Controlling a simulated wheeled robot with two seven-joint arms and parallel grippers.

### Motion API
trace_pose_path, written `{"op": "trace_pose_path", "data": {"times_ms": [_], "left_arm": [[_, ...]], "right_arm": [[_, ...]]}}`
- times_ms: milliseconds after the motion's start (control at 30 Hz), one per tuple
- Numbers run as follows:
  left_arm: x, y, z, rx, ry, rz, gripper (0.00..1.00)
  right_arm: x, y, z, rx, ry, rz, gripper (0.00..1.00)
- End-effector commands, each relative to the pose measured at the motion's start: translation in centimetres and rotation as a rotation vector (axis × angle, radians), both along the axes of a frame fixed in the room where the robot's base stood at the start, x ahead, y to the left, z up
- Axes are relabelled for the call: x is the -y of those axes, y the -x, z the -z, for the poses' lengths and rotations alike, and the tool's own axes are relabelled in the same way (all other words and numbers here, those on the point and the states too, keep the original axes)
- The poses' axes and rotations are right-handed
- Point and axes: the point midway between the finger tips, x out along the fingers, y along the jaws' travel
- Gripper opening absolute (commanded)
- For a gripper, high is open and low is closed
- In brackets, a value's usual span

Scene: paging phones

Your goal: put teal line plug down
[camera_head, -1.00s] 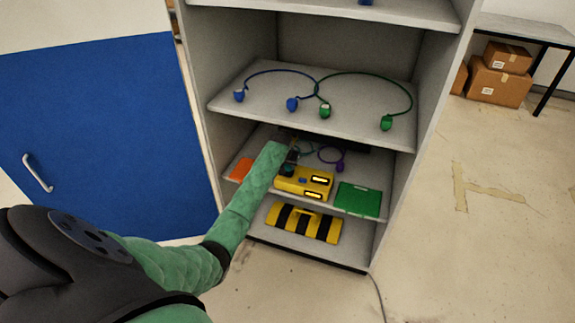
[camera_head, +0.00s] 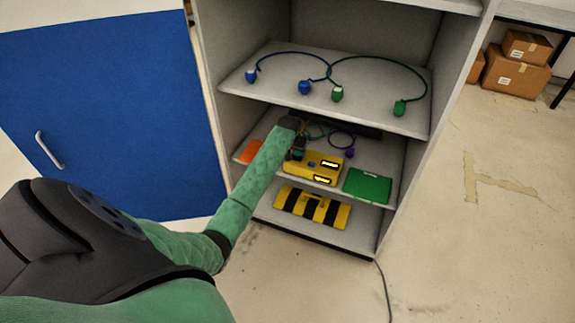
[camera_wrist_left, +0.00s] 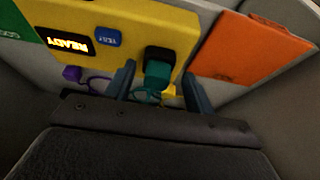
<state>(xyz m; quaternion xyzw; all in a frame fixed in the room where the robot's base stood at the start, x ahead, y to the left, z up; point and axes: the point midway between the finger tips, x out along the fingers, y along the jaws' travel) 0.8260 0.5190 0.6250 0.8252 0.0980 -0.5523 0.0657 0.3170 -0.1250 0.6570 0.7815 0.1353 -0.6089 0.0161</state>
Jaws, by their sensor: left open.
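The teal plug (camera_wrist_left: 157,73) lies between the open fingers of my left gripper (camera_head: 299,141) in the left wrist view. It sits against a black socket block (camera_wrist_left: 161,54) at the edge of the yellow box (camera_head: 313,167). I cannot tell how deep it is seated. A teal cord (camera_wrist_left: 146,96) loops from it close to the gripper. The fingers stand apart on both sides of the plug. In the head view the gripper is over the left end of the yellow box, and the plug is hard to make out. My right gripper is not in view.
A green panel (camera_head: 368,186) and an orange panel (camera_head: 251,151) flank the box. A purple plug (camera_head: 349,153) lies behind it. The shelf above (camera_head: 270,91) holds blue and green corded plugs. A yellow-black striped block (camera_head: 312,207) is on the shelf below.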

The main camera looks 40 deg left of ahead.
Motion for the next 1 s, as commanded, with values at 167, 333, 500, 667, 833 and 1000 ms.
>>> {"op": "trace_pose_path", "data": {"times_ms": [167, 333, 500, 667, 833, 1000], "left_arm": [[0.7, 2.9, 0.0, 0.001, -0.001, 0.002, 0.54], [1.3, 5.6, 0.1, 0.000, 0.000, 0.001, 0.54], [1.9, 7.7, 0.0, 0.001, -0.001, 0.001, 0.54], [2.2, 9.0, 0.0, 0.001, -0.001, 0.001, 0.54], [2.3, 9.4, -0.1, 0.001, -0.001, 0.001, 0.54], [4.1, 10.8, 0.9, -0.010, -0.003, 0.026, 0.54]], "right_arm": [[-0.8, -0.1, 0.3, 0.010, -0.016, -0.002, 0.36], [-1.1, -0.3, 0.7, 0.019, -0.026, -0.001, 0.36], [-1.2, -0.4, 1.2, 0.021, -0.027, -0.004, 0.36], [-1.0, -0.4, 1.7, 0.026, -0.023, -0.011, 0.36], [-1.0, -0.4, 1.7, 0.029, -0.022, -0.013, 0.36], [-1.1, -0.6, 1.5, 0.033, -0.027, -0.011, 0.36]]}}
